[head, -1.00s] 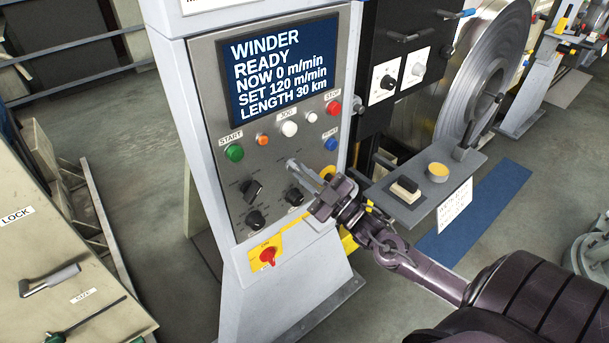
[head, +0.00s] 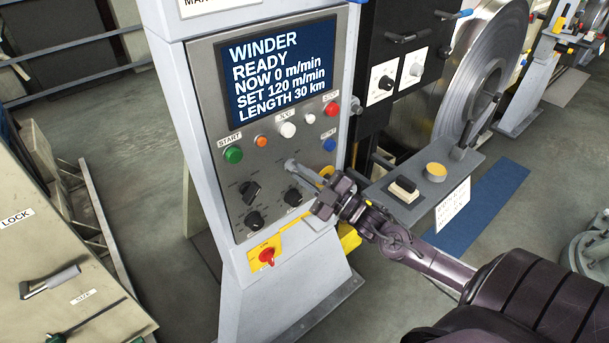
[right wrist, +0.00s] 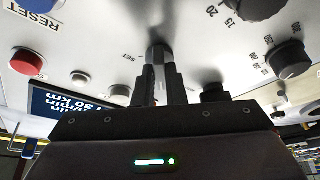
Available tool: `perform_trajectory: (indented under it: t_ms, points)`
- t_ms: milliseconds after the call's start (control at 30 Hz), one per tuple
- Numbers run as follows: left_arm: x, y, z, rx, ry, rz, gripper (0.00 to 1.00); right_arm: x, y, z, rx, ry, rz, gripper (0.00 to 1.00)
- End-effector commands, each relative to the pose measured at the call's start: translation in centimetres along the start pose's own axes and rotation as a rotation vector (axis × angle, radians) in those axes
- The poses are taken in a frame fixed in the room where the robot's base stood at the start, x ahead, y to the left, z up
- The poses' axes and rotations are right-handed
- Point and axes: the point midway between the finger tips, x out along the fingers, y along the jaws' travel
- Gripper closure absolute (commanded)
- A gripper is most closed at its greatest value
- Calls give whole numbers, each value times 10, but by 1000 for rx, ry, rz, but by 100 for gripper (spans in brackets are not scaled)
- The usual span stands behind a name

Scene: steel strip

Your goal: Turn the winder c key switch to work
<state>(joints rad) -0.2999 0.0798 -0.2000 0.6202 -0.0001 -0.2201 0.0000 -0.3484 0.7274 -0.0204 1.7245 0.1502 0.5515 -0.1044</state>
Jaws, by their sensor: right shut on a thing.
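My right gripper (head: 297,169) reaches in from the right to the grey control panel (head: 221,132). Its fingertips are at the panel face, below the white and red buttons. In the right wrist view the fingers (right wrist: 160,82) are shut on a small grey round key switch (right wrist: 157,51) that stands out from the panel. The fingers cover most of it, and I cannot tell which position it points to. The panel screen (head: 283,68) reads WINDER READY, NOW 0 m/min. My left gripper is not in view.
Black knobs (head: 250,190) sit left of and below the gripper. A red rotary switch on a yellow plate (head: 266,257) is lower down. A grey shelf (head: 455,174) with a yellow button (head: 436,172) stands close right of my wrist. A steel coil (head: 496,62) is behind.

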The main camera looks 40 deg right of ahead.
Motion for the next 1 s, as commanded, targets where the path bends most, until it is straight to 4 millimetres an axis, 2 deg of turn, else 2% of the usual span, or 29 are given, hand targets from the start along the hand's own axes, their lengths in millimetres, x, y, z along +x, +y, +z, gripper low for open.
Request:
perform_trajectory:
  t_ms: [33, 167, 533, 1000]
  points:
    - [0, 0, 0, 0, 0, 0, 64, 0, 0, 0, -1, -1, -1, 85]
    - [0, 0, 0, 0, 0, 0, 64, 0, 0, 0, -1, -1, -1, 68]
    - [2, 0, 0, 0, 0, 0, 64, -6, -1, 1, 1, -2, -1, 67]
    - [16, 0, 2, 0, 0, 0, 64, -70, -2, 1, 1, -2, -2, 67]
